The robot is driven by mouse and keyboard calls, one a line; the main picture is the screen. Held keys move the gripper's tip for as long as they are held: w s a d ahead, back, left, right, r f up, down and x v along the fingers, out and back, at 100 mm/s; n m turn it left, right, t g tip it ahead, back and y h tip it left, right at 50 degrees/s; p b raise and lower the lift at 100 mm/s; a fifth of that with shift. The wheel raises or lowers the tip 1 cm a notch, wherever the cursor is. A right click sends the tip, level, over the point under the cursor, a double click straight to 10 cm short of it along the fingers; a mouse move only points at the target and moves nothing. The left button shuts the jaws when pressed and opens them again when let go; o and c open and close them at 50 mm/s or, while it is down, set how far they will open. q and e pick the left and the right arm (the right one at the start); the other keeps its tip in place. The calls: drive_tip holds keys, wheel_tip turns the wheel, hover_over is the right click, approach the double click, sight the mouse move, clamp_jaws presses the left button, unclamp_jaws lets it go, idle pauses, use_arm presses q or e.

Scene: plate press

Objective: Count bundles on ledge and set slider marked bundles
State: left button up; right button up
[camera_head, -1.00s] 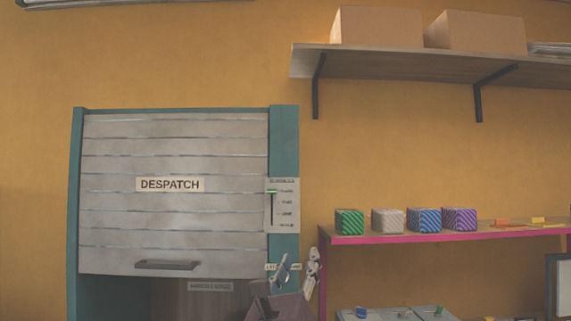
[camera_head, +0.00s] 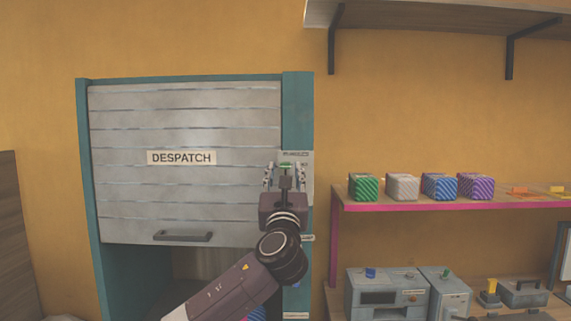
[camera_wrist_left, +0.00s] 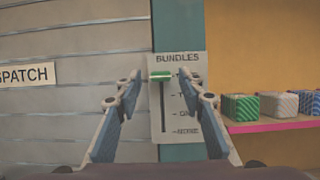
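Striped bundles stand in a row on the magenta-edged ledge (camera_head: 450,207): green (camera_head: 364,187), white-grey (camera_head: 402,187), blue (camera_head: 439,187) and purple (camera_head: 475,186). The slider plate headed BUNDLES (camera_wrist_left: 193,92) is on the teal frame beside the shutter. Its green knob (camera_wrist_left: 160,76) is at the top of a vertical slot, with marks down its right side, partly hidden by a finger. My left gripper (camera_head: 285,172) is open in front of the plate; in the left wrist view its fingers stand either side of the knob, apparently not touching it. My right gripper is out of view.
The grey DESPATCH shutter (camera_head: 184,190) has a dark handle (camera_head: 182,236) at its bottom. Flat orange and yellow items (camera_head: 520,190) lie farther right on the ledge. Grey machines (camera_head: 387,294) stand below it. A wooden shelf (camera_head: 430,15) is above.

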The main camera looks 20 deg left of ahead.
use_arm(q)
drive_tip(key=shift+x, duration=0.8)
clamp_jaws()
